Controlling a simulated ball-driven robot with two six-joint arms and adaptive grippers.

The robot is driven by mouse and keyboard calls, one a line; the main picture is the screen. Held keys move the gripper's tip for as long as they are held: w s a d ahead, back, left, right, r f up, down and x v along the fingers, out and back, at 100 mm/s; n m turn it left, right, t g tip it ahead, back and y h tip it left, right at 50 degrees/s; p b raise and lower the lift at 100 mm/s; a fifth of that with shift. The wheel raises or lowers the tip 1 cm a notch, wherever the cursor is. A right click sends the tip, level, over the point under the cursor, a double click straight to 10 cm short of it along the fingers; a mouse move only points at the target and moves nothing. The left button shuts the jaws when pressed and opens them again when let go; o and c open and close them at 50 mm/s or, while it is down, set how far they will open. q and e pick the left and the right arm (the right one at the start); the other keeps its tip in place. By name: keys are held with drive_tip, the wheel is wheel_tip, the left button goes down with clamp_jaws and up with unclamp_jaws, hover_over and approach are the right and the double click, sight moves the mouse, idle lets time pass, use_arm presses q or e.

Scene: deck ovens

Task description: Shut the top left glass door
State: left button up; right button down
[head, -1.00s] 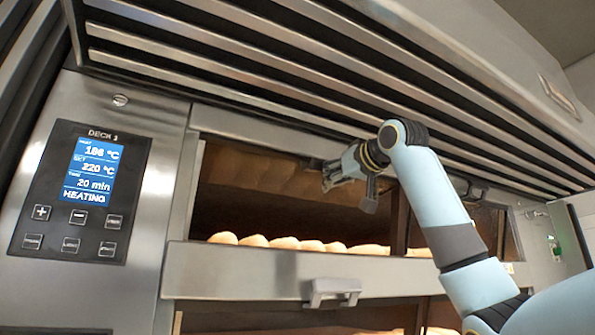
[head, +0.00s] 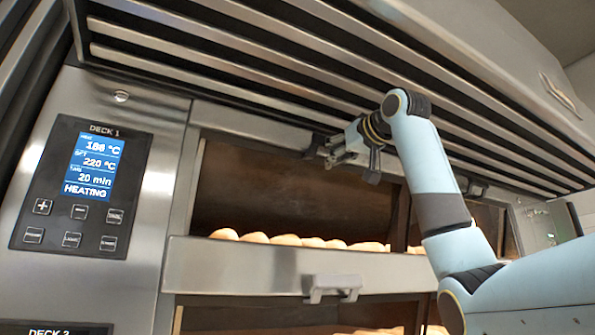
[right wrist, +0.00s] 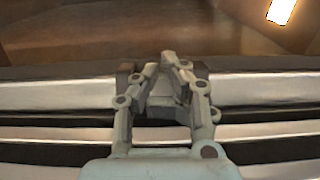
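The top left glass door belongs to the deck 1 opening (head: 262,185) at the middle left of the head view. Loaves show low inside it. I cannot tell the pane's exact angle. The left end of its dark handle (head: 316,146) shows at the opening's top edge; my right gripper hides the rest. My right gripper (head: 332,158) is at this handle, its fingers drawn close together. In the right wrist view, the gripper (right wrist: 162,66) overlaps the steel edge and what look like dark handle ends. Contact is unclear. My left gripper is not in view.
A slatted steel hood (head: 250,60) hangs just above the gripper. A control panel (head: 82,190) is at the left. A steel front with another handle (head: 333,287) lies below the opening. A second opening (head: 485,222) is at the right, partly behind my arm.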

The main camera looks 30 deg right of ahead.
drive_tip(key=s+a+f+b, duration=0.1)
drive_tip(key=s+b, duration=0.3)
drive_tip(key=s, duration=0.5)
drive_tip(key=shift+f, duration=0.3)
drive_tip(key=shift+w+a+f, duration=0.1)
drive_tip(key=shift+w, duration=0.05)
idle(0.6)
